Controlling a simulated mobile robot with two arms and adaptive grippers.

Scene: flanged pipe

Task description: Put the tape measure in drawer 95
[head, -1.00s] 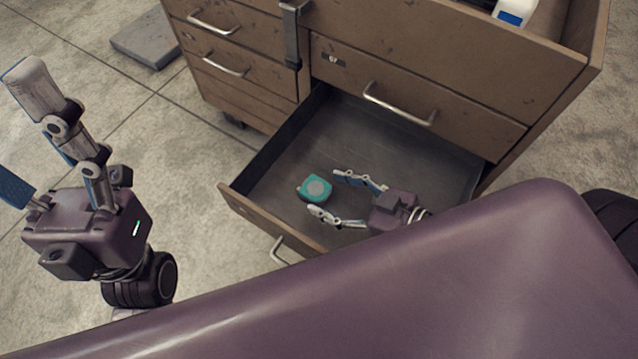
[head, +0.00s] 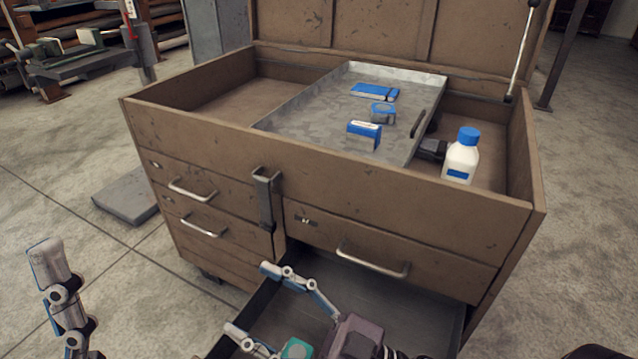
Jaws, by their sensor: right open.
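The teal tape measure (head: 298,348) shows at the bottom edge of the head view, partly cut off. It appears to lie on the floor of the open dark-lined drawer (head: 420,315), low on the right side of the chest. My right gripper (head: 250,300) is open over this drawer. Its fingers point left, apart, and appear to be above the tape measure, not closed on it. No number is readable on the open drawer, whose front is mostly out of frame. My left gripper (head: 50,265) is at the lower left; only part of a finger shows.
The brown chest (head: 350,180) has its lid up. A metal tray (head: 310,112) inside holds several blue items. A white bottle with a blue cap (head: 460,158) stands right of it. Closed drawers with handles (head: 205,226) are on the left. A grey slab (head: 127,195) lies on the floor.

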